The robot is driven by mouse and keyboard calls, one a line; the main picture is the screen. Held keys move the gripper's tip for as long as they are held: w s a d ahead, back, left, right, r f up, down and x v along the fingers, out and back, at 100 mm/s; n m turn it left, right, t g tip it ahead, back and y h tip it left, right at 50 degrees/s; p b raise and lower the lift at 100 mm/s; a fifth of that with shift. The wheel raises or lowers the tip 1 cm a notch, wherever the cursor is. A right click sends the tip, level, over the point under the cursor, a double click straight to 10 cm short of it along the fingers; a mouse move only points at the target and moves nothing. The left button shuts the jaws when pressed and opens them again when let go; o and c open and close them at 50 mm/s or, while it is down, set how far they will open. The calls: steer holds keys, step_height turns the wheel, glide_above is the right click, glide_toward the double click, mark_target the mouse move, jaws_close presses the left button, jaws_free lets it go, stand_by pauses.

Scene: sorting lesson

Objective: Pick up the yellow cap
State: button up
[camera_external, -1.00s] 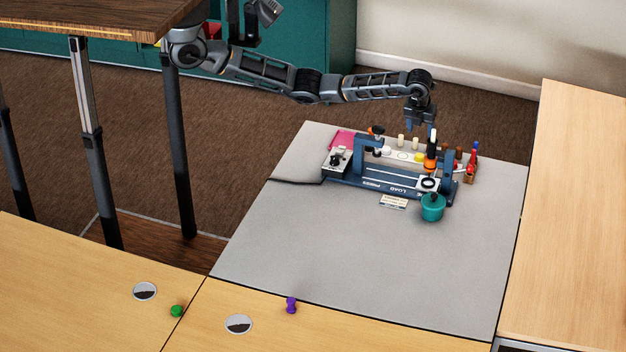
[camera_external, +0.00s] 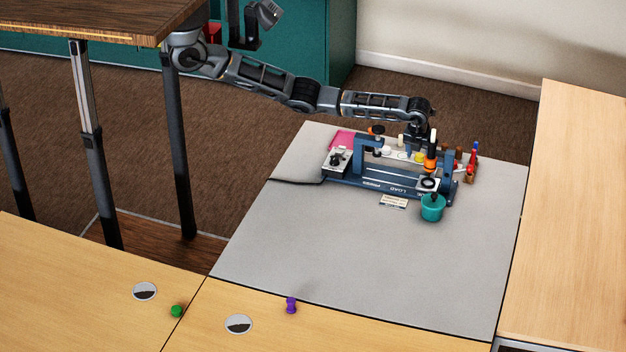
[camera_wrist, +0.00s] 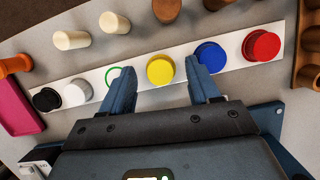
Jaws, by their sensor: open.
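The yellow cap (camera_wrist: 160,70) sits on a white strip (camera_wrist: 83,73) in the wrist view, in a row with other round caps. My gripper (camera_wrist: 163,80) is open, with its two blue fingers on either side of the yellow cap and a gap on each side. The left finger partly covers a green ring marking on the strip, and the right finger is close to a blue cap (camera_wrist: 212,55). In the external view the yellow cap (camera_external: 420,157) shows small behind the blue frame (camera_external: 375,183), below my wrist. The fingers are mostly hidden there.
A red cap (camera_wrist: 261,45), a white cap (camera_wrist: 77,93) and a black cap (camera_wrist: 46,100) share the strip. Cream pegs (camera_wrist: 70,40) stand behind it. The grey mat's front is clear.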

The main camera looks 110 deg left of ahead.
jaws_close()
stand_by(0.5)
